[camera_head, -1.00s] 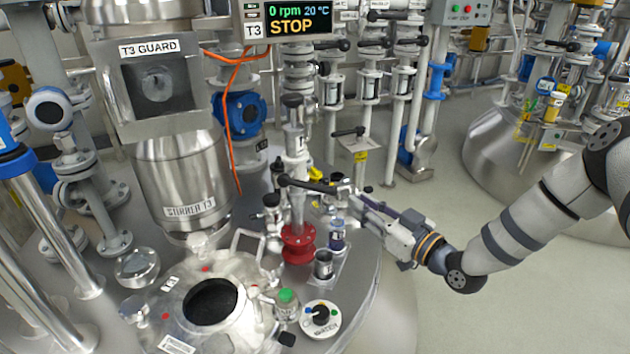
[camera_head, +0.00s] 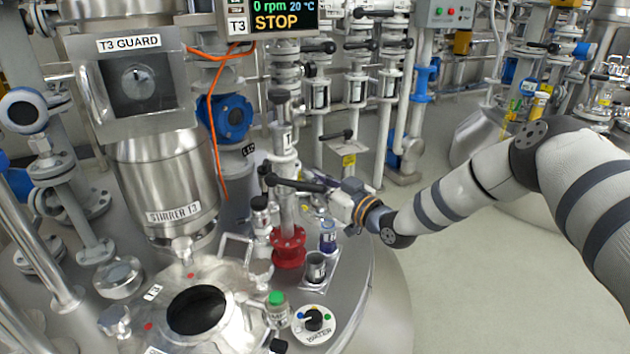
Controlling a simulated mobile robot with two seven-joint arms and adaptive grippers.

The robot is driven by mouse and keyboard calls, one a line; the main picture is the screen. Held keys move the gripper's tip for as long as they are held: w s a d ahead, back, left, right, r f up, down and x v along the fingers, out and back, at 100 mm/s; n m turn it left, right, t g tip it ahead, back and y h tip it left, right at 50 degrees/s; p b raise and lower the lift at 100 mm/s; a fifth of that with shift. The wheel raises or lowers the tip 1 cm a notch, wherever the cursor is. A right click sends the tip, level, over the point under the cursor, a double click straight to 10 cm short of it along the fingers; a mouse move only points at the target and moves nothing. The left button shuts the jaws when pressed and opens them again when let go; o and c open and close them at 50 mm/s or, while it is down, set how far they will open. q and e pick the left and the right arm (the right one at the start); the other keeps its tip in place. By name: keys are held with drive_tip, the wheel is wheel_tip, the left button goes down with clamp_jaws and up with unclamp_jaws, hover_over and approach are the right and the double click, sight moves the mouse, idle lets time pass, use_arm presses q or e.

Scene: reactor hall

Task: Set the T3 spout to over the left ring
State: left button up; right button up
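The T3 column (camera_head: 287,150) stands on the steel vessel top, on a red flanged base (camera_head: 288,247). My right gripper (camera_head: 312,200) is close to the right side of the column, by the lever's end. Its fingers are small and partly hidden, so I cannot tell if they are open or touching. No ring can be made out clearly. My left gripper is not in view.
The stirrer T3 housing (camera_head: 165,185) stands left. Open floor (camera_head: 475,280) lies right.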

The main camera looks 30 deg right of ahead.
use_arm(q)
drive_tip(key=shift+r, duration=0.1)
use_arm(e)
clamp_jaws()
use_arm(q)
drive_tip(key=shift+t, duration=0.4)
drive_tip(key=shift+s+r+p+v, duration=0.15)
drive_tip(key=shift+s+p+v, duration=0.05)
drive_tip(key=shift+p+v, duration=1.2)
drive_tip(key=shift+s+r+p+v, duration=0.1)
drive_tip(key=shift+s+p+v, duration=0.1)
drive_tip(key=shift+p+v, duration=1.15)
use_arm(e)
drive_tip(key=shift+s+a+m+g+h+p, duration=0.15)
drive_tip(key=shift+s+a+m+h, duration=0.4)
drive_tip(key=shift+m+h, duration=1.05)
drive_tip(key=shift+s+a+m+g+h+p, duration=0.1)
drive_tip(key=shift+s+a+m+g+h, duration=0.45)
drive_tip(key=shift+h, duration=1.65)
drive_tip(key=shift+s+a+m+t+h+p, duration=0.15)
drive_tip(key=shift+s+m+h, duration=0.55)
drive_tip(key=shift+m+h, duration=1.05)
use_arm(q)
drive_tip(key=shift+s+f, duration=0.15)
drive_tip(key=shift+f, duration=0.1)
use_arm(e)
drive_tip(key=shift+a+h, duration=0.1)
drive_tip(key=shift+h, duration=0.15)
drive_tip(key=shift+o, duration=2.4)
unclamp_jaws()
